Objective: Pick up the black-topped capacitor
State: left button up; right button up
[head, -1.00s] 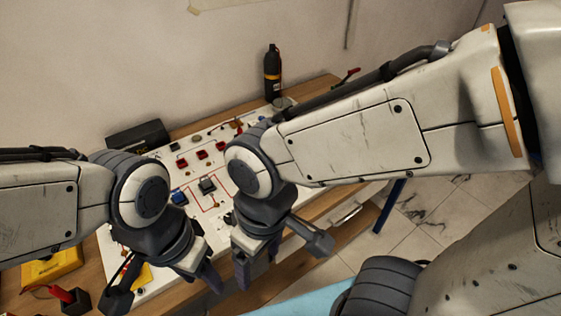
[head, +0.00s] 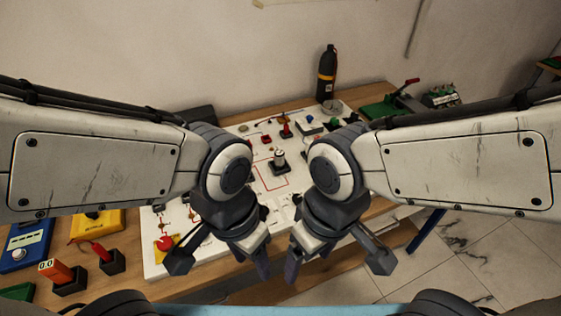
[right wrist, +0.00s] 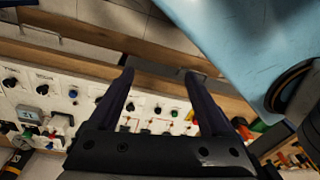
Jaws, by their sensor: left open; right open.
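The white component board (head: 152,258) lies on the wooden bench beyond and between my wrists. A small upright dark part with a pale section (head: 279,160) stands near its middle; I cannot tell whether it is the black-topped capacitor. My left gripper (head: 258,262) points down at the board's near side, open, with nothing visible in it. My right gripper (head: 298,262) hangs close beside it, also pointing down. In the right wrist view its two dark fingers (right wrist: 159,82) are spread with nothing held between them. My wrists hide parts of the board.
A black bottle with an orange band (head: 327,75) stands at the back. Blue (head: 25,245) and yellow (head: 97,225) meters and an orange device marked 0.0 (head: 62,277) are at the left. Green equipment (head: 385,107) is at the back right. Tiled floor lies right of the bench.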

aim_at(279, 154)
jog(key=z, duration=1.6)
jog(key=i, duration=1.2)
jog(key=u, duration=2.9)
